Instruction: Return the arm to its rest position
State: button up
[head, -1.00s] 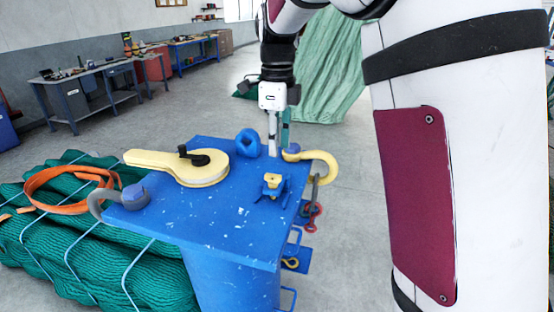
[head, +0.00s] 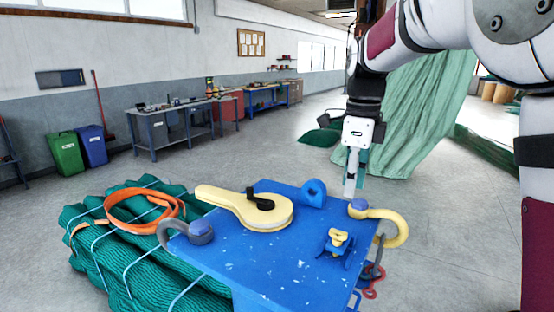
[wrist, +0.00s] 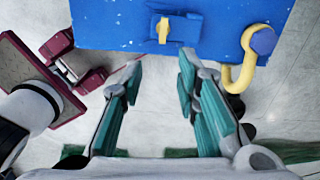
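My gripper (head: 354,172) hangs pointing down at the far right edge of the blue table (head: 255,268) in the head view. In the wrist view my gripper (wrist: 158,75) has its two teal-padded fingers spread apart with nothing between them. The fingertips lie just off the table's edge (wrist: 115,25) in that view. My arm reaches in from the upper right of the head view.
Green netting (head: 125,245) with an orange strap lies left.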

jog(key=s+f+n+t+b, duration=0.2)
jog(key=s+n, duration=0.6)
jog(key=n, duration=0.4)
jog(key=s+a+f+n+t+b, duration=0.1)
jog(key=s+f+n+t+b, duration=0.2)
jog(key=s+f+n, duration=0.3)
jog(key=shift+s+f+n+b, duration=0.3)
jog(key=shift+s+n+b, duration=0.85)
jog(key=shift+n, duration=1.85)
jog(key=shift+s+p, duration=0.3)
jog(key=shift+p, duration=0.05)
